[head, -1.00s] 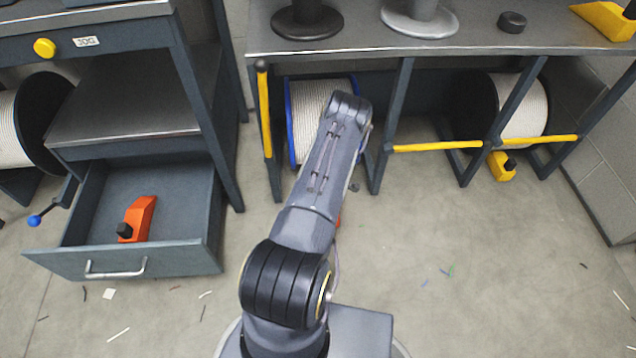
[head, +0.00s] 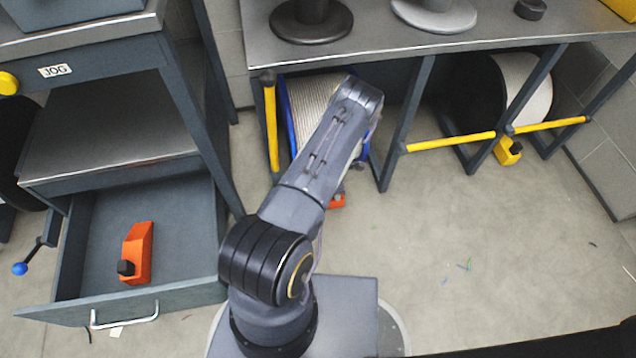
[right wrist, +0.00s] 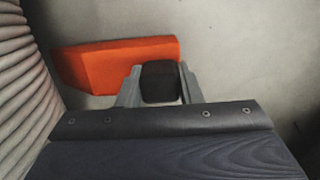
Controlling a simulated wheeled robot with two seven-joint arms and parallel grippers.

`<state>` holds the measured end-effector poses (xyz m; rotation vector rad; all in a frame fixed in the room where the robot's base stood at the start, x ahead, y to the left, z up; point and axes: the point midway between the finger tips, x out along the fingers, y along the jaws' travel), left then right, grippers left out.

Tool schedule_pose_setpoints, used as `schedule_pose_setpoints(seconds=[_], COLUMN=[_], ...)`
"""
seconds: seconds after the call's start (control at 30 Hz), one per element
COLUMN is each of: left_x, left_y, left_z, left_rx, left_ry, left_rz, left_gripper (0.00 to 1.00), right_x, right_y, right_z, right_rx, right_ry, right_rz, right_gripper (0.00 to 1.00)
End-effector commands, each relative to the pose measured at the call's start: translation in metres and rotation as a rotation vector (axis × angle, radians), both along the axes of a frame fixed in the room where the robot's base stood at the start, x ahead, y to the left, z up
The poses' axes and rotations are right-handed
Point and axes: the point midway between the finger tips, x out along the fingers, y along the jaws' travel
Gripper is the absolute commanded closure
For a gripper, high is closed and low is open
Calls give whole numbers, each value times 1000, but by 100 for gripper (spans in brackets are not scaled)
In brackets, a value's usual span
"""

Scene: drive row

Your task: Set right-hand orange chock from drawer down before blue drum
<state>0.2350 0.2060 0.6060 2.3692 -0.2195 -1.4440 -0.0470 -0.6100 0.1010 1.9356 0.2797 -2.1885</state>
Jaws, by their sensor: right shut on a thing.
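My right gripper (right wrist: 160,86) is shut on the black knob (right wrist: 161,80) of an orange chock (right wrist: 115,62), beside the ribbed cable winding of the drum (right wrist: 18,85). In the head view my right arm hides most of the blue-flanged drum (head: 312,104) and the gripper. A bit of the held chock (head: 337,201) shows at the arm's right, low in front of the drum. I cannot tell if it touches the floor. Another orange chock (head: 138,252) with a black knob lies in the open drawer (head: 90,225). My left gripper is not in view.
An upright yellow bar (head: 270,125) stands left of the drum, and a level yellow bar (head: 450,142) crosses the bay to the right. A black-flanged drum (head: 530,90) and a yellow chock (head: 508,151) are further right. The floor (head: 480,220) in front is mostly clear.

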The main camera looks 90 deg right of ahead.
Motion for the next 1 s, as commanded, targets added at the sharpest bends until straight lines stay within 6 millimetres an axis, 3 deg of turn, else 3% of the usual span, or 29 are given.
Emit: schedule_pose_setpoints(seconds=[0.4, 0.43, 0.57, 0.87, 1.0], left_x=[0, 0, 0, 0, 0], left_y=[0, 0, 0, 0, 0], left_z=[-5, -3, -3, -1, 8], left_rx=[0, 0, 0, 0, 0], left_ry=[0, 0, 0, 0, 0], left_rz=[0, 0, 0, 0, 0], left_gripper=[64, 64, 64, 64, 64], right_x=[-3, -3, -3, -3, -2], right_y=[-2, -1, -1, -1, -2], right_z=[-4, -3, -3, -1, 14], right_rx=[-6, -5, -5, -5, -6], right_ry=[-1, 0, 0, 0, -1], right_rz=[1, 1, 1, 1, 2], right_gripper=[100, 64, 47, 46, 46])
